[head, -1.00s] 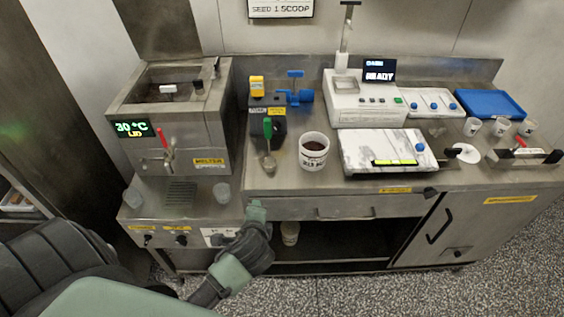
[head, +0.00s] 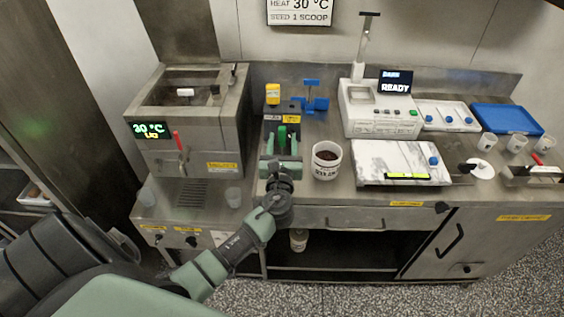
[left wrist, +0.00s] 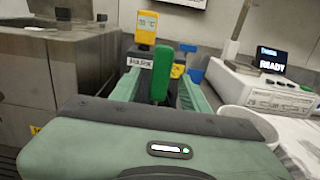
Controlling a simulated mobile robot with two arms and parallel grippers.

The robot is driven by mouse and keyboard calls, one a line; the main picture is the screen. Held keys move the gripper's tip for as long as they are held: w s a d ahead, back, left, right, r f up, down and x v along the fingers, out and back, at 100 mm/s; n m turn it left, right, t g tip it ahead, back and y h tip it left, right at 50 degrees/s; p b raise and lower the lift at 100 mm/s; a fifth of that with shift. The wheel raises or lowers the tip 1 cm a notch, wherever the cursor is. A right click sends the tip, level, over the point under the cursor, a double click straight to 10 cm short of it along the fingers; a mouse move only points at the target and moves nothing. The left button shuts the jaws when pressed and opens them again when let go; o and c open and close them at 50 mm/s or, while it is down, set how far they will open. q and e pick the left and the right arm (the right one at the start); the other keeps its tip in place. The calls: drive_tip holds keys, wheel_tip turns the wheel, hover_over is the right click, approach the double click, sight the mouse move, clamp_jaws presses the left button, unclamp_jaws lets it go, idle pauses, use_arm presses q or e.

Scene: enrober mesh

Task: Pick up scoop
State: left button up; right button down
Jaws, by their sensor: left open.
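The scoop's green handle (head: 282,135) stands upright at the front of a dark holder (head: 270,123); its metal bowl, lower down, is hidden by my gripper. My left gripper (head: 282,146) is open, with one finger on each side of the handle. In the left wrist view the green handle (left wrist: 160,80) rises between the two pale green fingers (left wrist: 158,90), with nothing clearly gripped. A labelled holder with a yellow-topped device (left wrist: 146,28) stands behind it. My right gripper is not in view.
A white tub (head: 327,172) with dark contents stands just right of the gripper. The melter (head: 205,140) is at the left. A scale-like machine (head: 375,120) and marble slab (head: 400,155) are to the right. A blue-handled tool (head: 312,104) is behind.

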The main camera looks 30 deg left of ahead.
use_arm(q)
drive_tip(key=shift+x, duration=1.45)
drive_tip(key=shift+s, duration=0.1)
clamp_jaws()
